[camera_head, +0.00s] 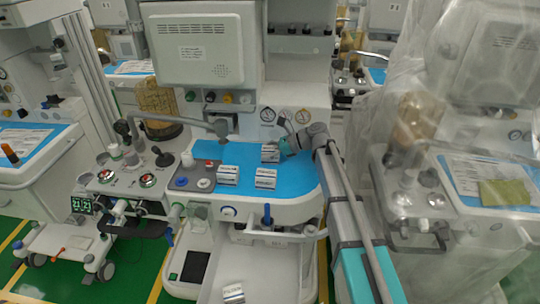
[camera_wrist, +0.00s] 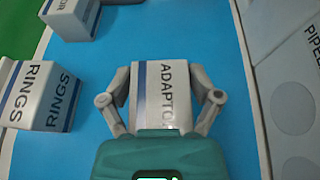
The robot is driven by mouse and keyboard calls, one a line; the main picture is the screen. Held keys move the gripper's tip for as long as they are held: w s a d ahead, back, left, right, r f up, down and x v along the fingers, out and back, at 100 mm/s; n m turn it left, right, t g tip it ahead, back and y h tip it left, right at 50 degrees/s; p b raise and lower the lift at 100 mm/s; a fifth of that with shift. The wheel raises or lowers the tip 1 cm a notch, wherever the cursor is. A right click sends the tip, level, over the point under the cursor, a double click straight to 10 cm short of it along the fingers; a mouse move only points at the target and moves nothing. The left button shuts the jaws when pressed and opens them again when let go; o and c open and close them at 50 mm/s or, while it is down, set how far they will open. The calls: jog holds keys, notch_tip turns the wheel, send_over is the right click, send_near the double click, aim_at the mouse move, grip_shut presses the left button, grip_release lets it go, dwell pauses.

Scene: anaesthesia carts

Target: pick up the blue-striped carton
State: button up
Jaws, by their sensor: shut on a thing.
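A white carton (camera_wrist: 158,95) with a blue stripe and dark lettering reading roughly "ADAPTO" sits between the two fingers of my gripper (camera_wrist: 162,88) in the wrist view. The fingers close on its left and right sides. In the head view, this carton (camera_head: 270,153) is at the back of the blue work surface, with my gripper (camera_head: 284,149) at its right side. I cannot tell whether it is lifted off the surface.
A carton marked "RINGS" (camera_wrist: 42,95) lies left on the blue mat (camera_wrist: 100,60), and another (camera_wrist: 72,17) at upper left. The head view shows two nearby cartons (camera_head: 228,175) (camera_head: 265,178) and one lower down (camera_head: 233,292). A bent metal arm (camera_head: 175,122) stands left.

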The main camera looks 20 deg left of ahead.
aim_at(266, 149)
jog(key=shift+r, duration=0.1)
dwell(0.3)
notch_tip(266, 149, up, 10)
jog(key=p, duration=1)
dwell(0.7)
jog(key=shift+r+p, duration=1.85)
jog(key=shift+p, duration=0.15)
